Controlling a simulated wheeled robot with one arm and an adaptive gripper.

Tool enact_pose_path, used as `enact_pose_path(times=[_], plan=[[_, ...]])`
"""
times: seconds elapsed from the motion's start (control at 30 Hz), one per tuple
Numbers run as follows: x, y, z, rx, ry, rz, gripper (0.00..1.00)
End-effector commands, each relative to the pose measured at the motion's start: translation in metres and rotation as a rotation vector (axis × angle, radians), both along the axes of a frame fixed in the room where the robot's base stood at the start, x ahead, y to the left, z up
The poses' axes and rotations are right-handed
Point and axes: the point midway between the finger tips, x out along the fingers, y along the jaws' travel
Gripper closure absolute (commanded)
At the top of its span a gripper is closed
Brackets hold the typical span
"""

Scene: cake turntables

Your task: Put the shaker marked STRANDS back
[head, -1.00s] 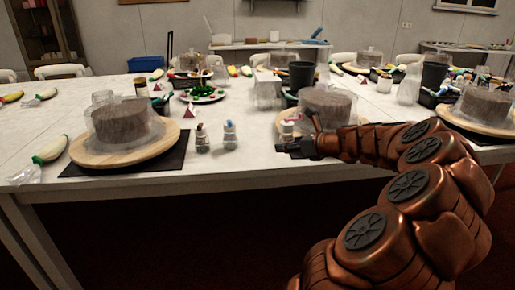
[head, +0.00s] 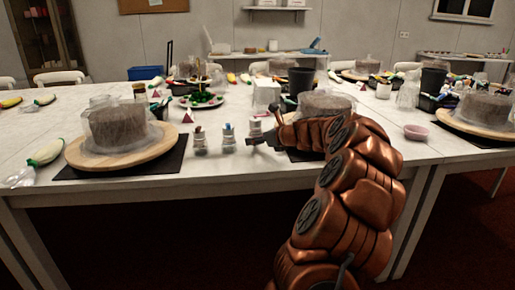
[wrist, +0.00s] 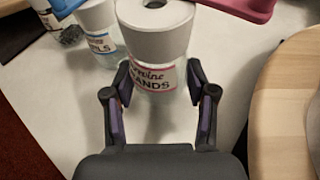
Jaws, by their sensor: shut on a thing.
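The shaker marked STRANDS (wrist: 155,78) has a white lid and a pink-edged label, of which "ANDS" can be read in the wrist view. My gripper (wrist: 158,78) has its fingers closed on both sides of it. In the head view the shaker (head: 255,127) is upright at the tip of my gripper (head: 262,140), to the right of two other shakers. One of these, with a blue label (head: 229,138), is the nearer; the other (head: 200,141) is further left. I cannot tell whether the held shaker touches the table.
In the wrist view, the blue-labelled shaker (wrist: 98,32) stands close on the left and a wooden board (wrist: 285,110) lies on the right. A pink object (wrist: 245,8) is at the top. In the head view, a cake on a wooden turntable (head: 85,158) stands at left on a black mat.

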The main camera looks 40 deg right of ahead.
Motion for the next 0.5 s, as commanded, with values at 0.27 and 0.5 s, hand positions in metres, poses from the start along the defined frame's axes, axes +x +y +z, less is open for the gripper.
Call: enact_pose_path(times=[0.27,0.5], plan=[[0.0,0.0,-0.025,0.0,0.0,-0.001,0.86],[0.0,0.0,-0.025,0.001,0.0,0.0,0.86]])
